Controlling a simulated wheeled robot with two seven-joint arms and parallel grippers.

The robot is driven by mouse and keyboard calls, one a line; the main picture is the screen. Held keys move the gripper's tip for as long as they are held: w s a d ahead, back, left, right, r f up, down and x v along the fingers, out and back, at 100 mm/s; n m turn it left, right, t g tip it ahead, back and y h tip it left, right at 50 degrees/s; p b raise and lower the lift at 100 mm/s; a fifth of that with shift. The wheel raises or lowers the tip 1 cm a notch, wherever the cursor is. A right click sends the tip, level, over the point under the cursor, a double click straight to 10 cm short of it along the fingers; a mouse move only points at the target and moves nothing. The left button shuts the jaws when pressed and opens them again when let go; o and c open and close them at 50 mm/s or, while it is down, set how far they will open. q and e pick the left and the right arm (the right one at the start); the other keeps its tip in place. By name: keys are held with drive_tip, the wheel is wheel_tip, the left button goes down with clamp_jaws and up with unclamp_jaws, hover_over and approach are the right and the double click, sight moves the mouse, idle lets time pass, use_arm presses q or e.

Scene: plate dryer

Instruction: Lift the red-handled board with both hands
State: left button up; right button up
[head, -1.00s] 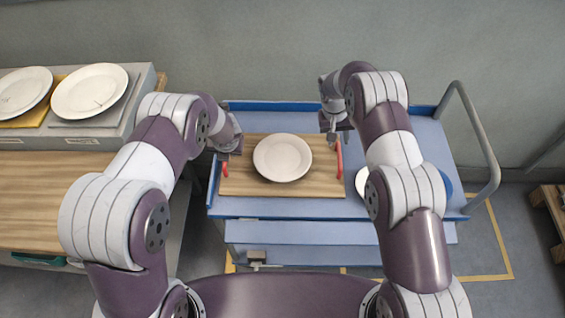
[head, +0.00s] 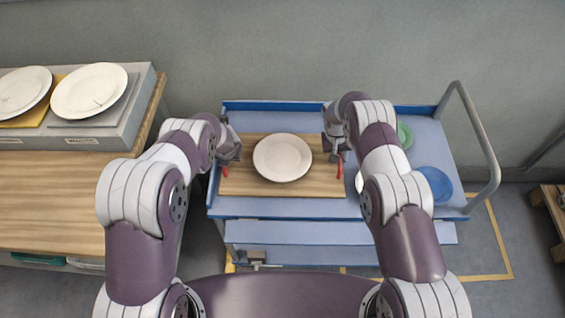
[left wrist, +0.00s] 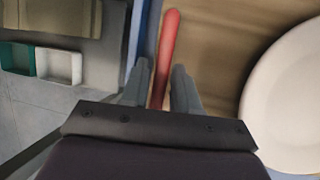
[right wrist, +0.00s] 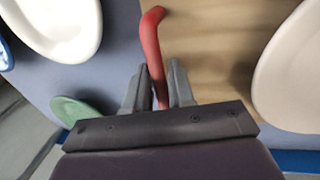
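The wooden board (head: 240,186) lies flat on the blue cart with a white plate (head: 283,157) on it. It has a red handle at each short end. My left gripper (head: 227,161) is at the left handle (left wrist: 168,45); in the left wrist view its fingers (left wrist: 160,85) stand on either side of the bar, with small gaps. My right gripper (head: 336,156) is at the right handle (right wrist: 151,40); in the right wrist view its fingers (right wrist: 158,85) also straddle the bar, apparently open. The grippers hide part of both handles in the head view.
The cart (head: 285,208) has a raised rim and a grey push handle (head: 487,150) at right. A blue plate (head: 436,184), a green plate (head: 404,135) and a partly hidden white plate (right wrist: 62,25) are right of the board. A wooden counter (head: 50,190) with plates stands at left.

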use_arm(q)
clamp_jaws()
use_arm(e)
clamp_jaws()
use_arm(q)
drive_tip(key=shift+r, duration=0.1)
use_arm(e)
drive_tip(key=shift+w+r, duration=0.1)
idle(0.8)
